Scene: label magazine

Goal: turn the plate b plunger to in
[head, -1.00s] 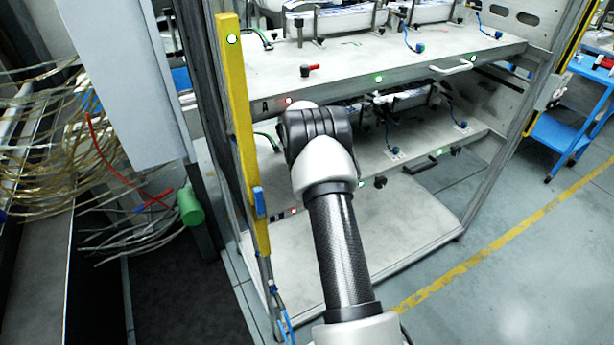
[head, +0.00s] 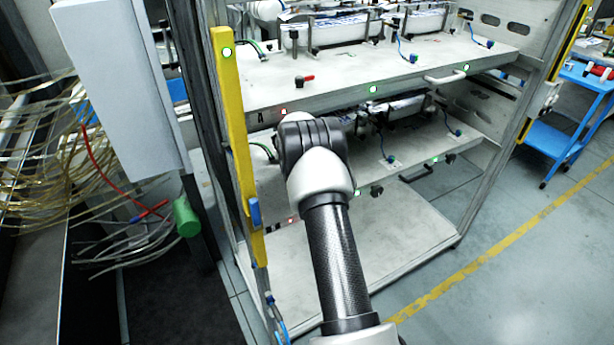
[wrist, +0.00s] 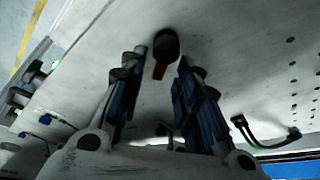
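The plunger, a black knob (wrist: 166,44) with a red lever (wrist: 160,71), stands on a pale plate (wrist: 235,50) in the wrist view. My gripper (wrist: 159,65) is open, with one finger on each side of the lever; the knob shows just past the fingertips. I cannot tell whether a finger touches it. In the head view my arm covers my gripper and this plunger; the arm reaches to the lower plate (head: 395,172). The upper plate (head: 265,85), marked A, has its own black plunger with a red lever (head: 306,79).
A yellow post (head: 233,150) stands left of my arm. The upper plate's front edge and white handle (head: 446,76) lie close above the arm. A green hose (wrist: 262,142) is right of my fingers in the wrist view. Open floor (head: 500,285) lies right of the rack.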

